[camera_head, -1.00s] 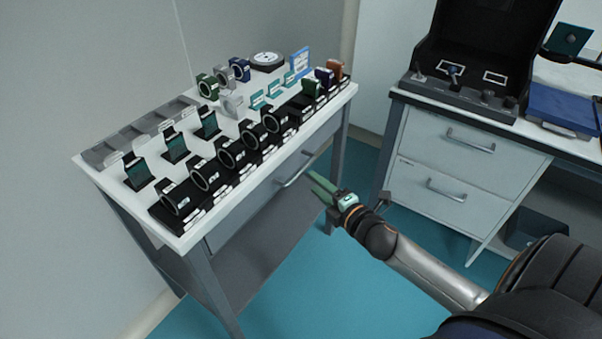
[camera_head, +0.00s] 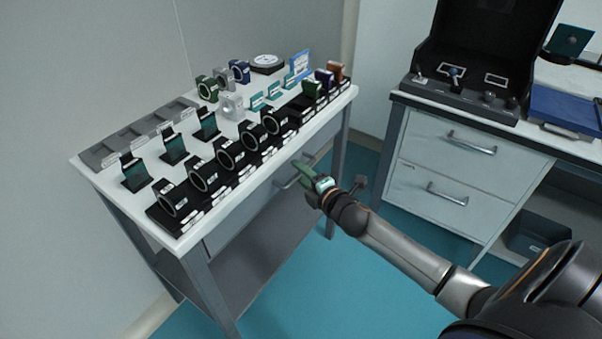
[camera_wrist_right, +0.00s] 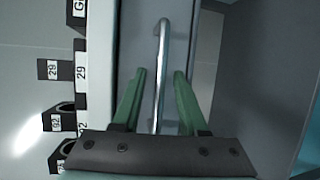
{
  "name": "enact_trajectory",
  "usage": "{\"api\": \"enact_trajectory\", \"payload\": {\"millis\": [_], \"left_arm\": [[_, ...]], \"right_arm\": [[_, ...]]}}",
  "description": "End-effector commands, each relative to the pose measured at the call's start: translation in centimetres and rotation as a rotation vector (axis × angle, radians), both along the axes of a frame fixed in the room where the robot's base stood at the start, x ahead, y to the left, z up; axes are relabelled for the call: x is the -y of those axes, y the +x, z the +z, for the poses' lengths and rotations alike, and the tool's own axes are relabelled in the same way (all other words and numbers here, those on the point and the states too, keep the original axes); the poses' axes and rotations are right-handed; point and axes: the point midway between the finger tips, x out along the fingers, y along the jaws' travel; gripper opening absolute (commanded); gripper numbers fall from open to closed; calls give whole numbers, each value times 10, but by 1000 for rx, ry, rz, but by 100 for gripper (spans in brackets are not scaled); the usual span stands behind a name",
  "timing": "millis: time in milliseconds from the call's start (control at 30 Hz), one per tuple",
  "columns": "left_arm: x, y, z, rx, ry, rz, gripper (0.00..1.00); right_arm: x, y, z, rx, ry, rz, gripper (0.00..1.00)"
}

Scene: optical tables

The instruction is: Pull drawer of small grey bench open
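The small grey bench (camera_head: 128,210) stands at the left, with its grey drawer (camera_head: 240,218) under the top. The drawer front looks closed. Its silver bar handle (camera_head: 290,181) shows beside my right gripper (camera_head: 304,176). In the right wrist view the handle (camera_wrist_right: 161,60) runs between the two green fingers of the right gripper (camera_wrist_right: 159,85). The fingers are apart, with a gap on each side of the bar, so the gripper is open around or just in front of it. Contact is not visible. My left gripper is not in view.
Black ring mounts (camera_head: 230,153) and other small optics stand along the bench top, close above the drawer. A second bench with two handled drawers (camera_head: 440,190) stands at the right. Teal floor (camera_head: 350,285) lies free between and in front.

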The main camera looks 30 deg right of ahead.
Motion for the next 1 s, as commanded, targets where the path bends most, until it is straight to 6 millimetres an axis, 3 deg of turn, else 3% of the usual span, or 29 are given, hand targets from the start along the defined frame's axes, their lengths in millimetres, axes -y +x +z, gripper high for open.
{"api": "enact_trajectory", "payload": {"millis": [33,367,1000], "left_arm": [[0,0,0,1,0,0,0],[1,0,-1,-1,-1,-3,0],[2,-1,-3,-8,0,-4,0]], "right_arm": [[0,0,0,0,0,0,36],[0,0,0,0,1,0,0],[0,-1,-1,-1,0,0,0]]}}
